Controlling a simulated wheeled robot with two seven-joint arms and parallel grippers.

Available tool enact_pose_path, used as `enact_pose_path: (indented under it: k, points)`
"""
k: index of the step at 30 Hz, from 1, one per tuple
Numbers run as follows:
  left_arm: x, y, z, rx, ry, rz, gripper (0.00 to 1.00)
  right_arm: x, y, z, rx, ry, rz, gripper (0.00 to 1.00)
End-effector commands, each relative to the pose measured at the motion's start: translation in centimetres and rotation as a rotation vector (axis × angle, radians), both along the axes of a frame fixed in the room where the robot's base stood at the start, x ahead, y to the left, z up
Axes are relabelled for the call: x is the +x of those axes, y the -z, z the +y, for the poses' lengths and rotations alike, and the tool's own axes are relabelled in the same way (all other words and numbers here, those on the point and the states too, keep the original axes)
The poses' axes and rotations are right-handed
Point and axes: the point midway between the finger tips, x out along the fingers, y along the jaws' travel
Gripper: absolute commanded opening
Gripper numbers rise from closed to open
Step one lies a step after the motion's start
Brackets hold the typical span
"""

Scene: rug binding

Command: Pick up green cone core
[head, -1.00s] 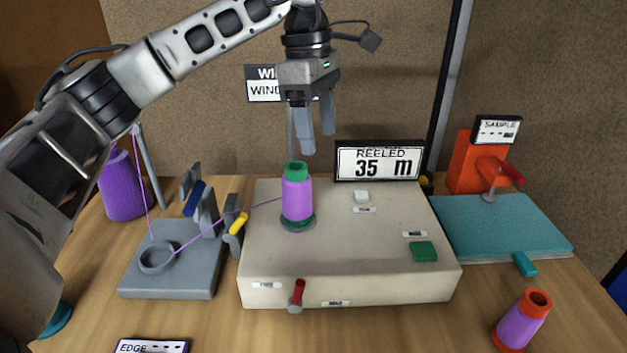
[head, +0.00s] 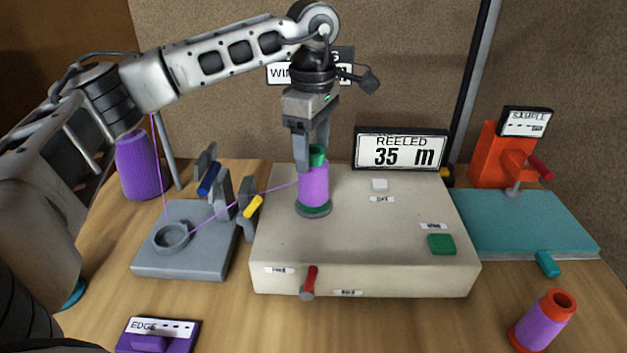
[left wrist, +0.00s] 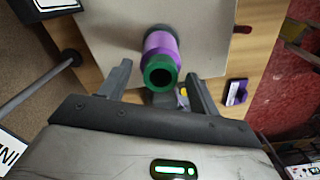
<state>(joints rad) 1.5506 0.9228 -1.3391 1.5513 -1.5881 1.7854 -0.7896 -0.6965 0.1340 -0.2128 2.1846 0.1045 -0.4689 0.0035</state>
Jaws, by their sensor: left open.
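The green cone core (head: 317,155), wound with purple yarn, stands upright on the spindle of the cream winder box (head: 370,210). Its green top and green base show above and below the yarn. My left gripper (head: 311,160) points down at its top, with fingers apart. In the left wrist view the core (left wrist: 160,70) is seen from above, just ahead of and between the open fingertips (left wrist: 160,75); I cannot tell whether a finger touches it. A purple thread runs from the core to the grey tension stand (head: 185,260). My right gripper is not in view.
The "REELED 35 m" display (head: 400,149) stands behind the winder. A red lever (head: 309,280) is at its front and a green button (head: 441,244) on top. A teal board (head: 525,225) lies right; a purple cone (head: 138,168) stands left.

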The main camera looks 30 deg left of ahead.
Motion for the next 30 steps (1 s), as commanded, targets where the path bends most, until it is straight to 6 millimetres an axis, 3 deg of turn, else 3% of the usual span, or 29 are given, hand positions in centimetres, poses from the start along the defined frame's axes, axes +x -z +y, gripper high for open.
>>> enact_pose_path:
  k: [7,16,21,24,30]
  points:
    - [-0.1,3.6,-0.2,0.001,-0.001,0.003,0.63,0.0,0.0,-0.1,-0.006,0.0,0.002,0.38]
    - [-0.1,4.1,-0.2,0.0,-0.001,0.001,0.63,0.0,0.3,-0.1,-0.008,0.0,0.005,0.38]
    - [0.0,4.1,-0.2,0.0,-0.001,0.001,0.15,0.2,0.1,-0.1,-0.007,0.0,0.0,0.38]
    - [0.0,4.1,-0.2,0.0,0.0,0.001,0.1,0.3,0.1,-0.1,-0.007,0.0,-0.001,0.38]
    - [0.0,3.9,-0.2,0.0,0.0,0.0,0.1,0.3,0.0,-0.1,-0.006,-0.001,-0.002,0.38]
